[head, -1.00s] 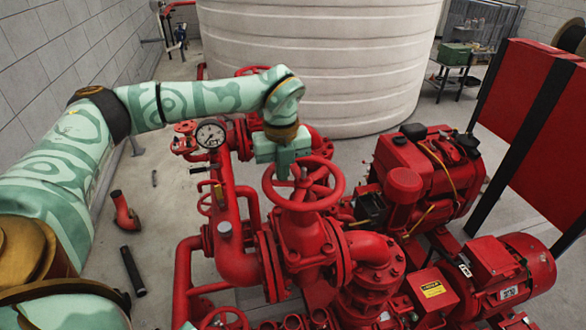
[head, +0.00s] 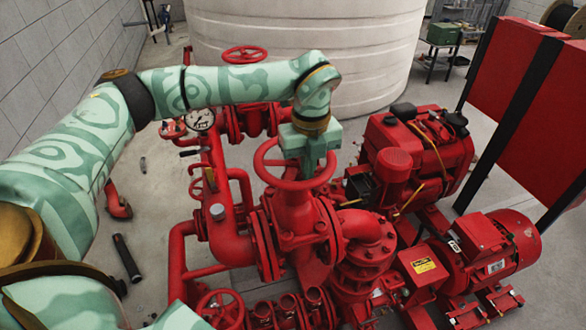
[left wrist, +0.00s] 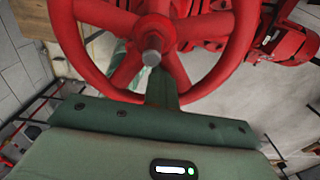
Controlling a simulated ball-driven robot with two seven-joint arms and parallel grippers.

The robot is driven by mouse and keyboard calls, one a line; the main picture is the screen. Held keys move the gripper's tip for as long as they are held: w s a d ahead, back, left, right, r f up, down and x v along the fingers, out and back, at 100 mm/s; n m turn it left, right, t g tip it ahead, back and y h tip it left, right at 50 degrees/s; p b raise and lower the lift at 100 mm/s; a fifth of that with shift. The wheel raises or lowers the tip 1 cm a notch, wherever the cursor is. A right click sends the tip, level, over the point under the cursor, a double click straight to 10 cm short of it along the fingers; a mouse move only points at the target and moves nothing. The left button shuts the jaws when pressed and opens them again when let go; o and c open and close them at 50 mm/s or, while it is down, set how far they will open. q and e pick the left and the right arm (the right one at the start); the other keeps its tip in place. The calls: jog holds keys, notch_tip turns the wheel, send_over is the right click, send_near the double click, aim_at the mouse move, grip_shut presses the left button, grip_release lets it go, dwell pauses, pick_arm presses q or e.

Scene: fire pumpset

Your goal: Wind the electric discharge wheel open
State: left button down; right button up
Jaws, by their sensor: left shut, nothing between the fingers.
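The red discharge handwheel (head: 298,185) sits on top of the red valve at the middle of the head view. In the left wrist view its rim (left wrist: 88,72) and spokes fill the upper part, with the grey hub nut (left wrist: 151,57) at the centre. My right gripper is not in view.
A pressure gauge (head: 201,118) stands left behind the wheel. A smaller red handwheel (head: 220,310) is low in front, and another (head: 244,54) is behind. The red engine (head: 420,155) and motor (head: 500,250) crowd the right.

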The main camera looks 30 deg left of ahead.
pick_arm(q)
jog(key=w+a, duration=0.1)
jog(key=w, duration=0.1)
jog(key=w+a+p, duration=0.1)
jog(key=w+a, duration=0.1)
jog(key=w+a+p, duration=0.1)
jog(key=w, duration=0.1)
jog(key=shift+w+a+r, duration=0.15)
jog(key=shift+w+a, duration=0.05)
jog(key=shift+a, duration=0.2)
jog(key=a, duration=0.1)
jog(key=s+a+p, duration=0.1)
jog(key=shift+s+a, duration=0.1)
jog(key=shift+a, duration=0.2)
jog(key=s, duration=0.1)
jog(key=s+a+p, duration=0.1)
jog(key=s, duration=0.1)
jog(key=shift+s+a, duration=0.1)
jog(key=shift+a, duration=0.15)
jog(key=shift+s, duration=0.3)
jog(key=shift+w+p, duration=0.3)
jog(key=shift+w, duration=0.1)
jog(key=shift+w+d+r, duration=0.1)
jog(key=shift+r, duration=0.05)
notch_tip(320, 180, up, 8)
jog(key=p, duration=0.4)
jog(key=shift+f, duration=0.25)
jog(key=shift+f, duration=0.1)
